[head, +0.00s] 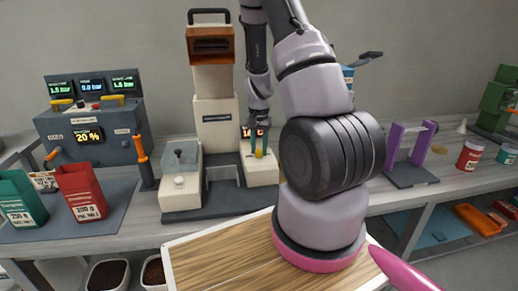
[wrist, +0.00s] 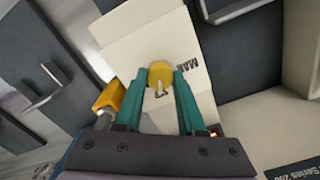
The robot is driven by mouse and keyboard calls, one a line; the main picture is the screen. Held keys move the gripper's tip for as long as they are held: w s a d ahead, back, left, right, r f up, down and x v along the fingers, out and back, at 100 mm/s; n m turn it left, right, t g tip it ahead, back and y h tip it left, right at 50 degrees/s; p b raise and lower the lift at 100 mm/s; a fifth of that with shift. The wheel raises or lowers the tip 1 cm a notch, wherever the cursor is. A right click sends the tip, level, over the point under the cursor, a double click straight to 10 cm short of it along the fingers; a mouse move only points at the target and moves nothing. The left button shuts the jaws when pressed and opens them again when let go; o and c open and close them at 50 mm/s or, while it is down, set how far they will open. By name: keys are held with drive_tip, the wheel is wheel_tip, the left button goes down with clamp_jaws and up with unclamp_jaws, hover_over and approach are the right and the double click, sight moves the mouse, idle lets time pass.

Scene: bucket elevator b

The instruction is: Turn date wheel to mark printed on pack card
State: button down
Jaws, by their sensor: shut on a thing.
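My gripper (head: 259,147) reaches down onto the right-hand beige box (head: 262,172) of the bucket elevator. Dark lettering that looks like "MAR" is printed on the pale face beside the knob, and a small dark mark shows between the fingers. A small printed card (head: 44,181), perhaps the pack card, stands between the green and red packs; its print is too small to read.
The elevator column (head: 214,105) stands close to the left of my gripper. A green pack (head: 20,205) and a red pack (head: 82,193) stand at the left near a grey control unit (head: 95,135). A purple stand (head: 408,155) is to the right. A wooden-topped surface (head: 225,258) lies in front.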

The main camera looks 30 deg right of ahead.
idle(0.3)
drive_tip(key=c, duration=0.5)
unclamp_jaws()
wheel_tip(320, 180, up, 11)
idle(0.6)
wheel_tip(320, 180, up, 9)
drive_tip(key=t+y, duration=0.1)
drive_tip(key=t, duration=0.1)
hover_over(259, 151)
drive_tip(key=s+a, duration=0.2)
drive_tip(key=a, duration=0.2)
drive_tip(key=s+a+r+n+t+y, duration=0.1)
drive_tip(key=s+a+r+n+t, duration=0.15)
drive_tip(key=s+r, duration=0.35)
drive_tip(key=s+a+r+n+t, duration=0.1)
drive_tip(key=s+a+r, duration=0.3)
drive_tip(key=r, duration=0.4)
drive_tip(key=s+a+r+n+t, duration=0.1)
drive_tip(key=s+a+r, duration=0.1)
drive_tip(key=s, duration=0.5)
drive_tip(key=shift+s+a+r+n+t, duration=0.25)
drive_tip(key=shift+a+r+n+t, duration=0.15)
drive_tip(key=shift+r, duration=0.45)
